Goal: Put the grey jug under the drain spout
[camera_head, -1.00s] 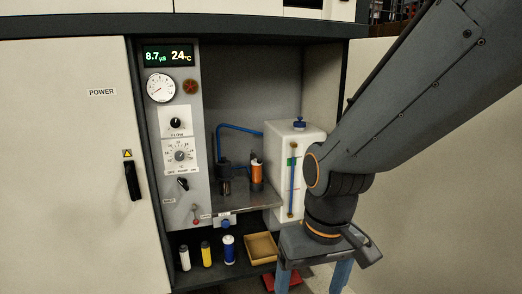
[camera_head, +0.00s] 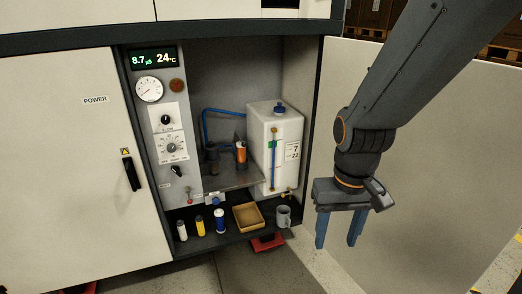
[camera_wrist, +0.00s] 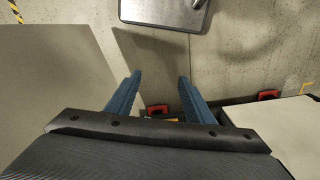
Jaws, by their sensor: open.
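The grey jug (camera_head: 283,216) stands upright on the cabinet's bottom shelf in the head view, just right of a tan tray. A small brass fitting (camera_head: 290,191), which may be the drain spout, sits low on the white tank, above the jug. I cannot tell whether the jug is directly under it. My gripper (camera_head: 337,243) is open and empty, pointing down, in front of the cabinet and to the right of the jug. In the wrist view my open gripper (camera_wrist: 160,76) has nothing between its blue fingers, and I cannot make out the jug there.
The tan tray (camera_head: 248,217) and several bottles, one of them blue and white (camera_head: 220,221), line the bottom shelf. A white tank (camera_head: 276,150) stands above. The open right door panel (camera_head: 430,180) is behind my arm. A red object (camera_head: 267,242) lies below the shelf.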

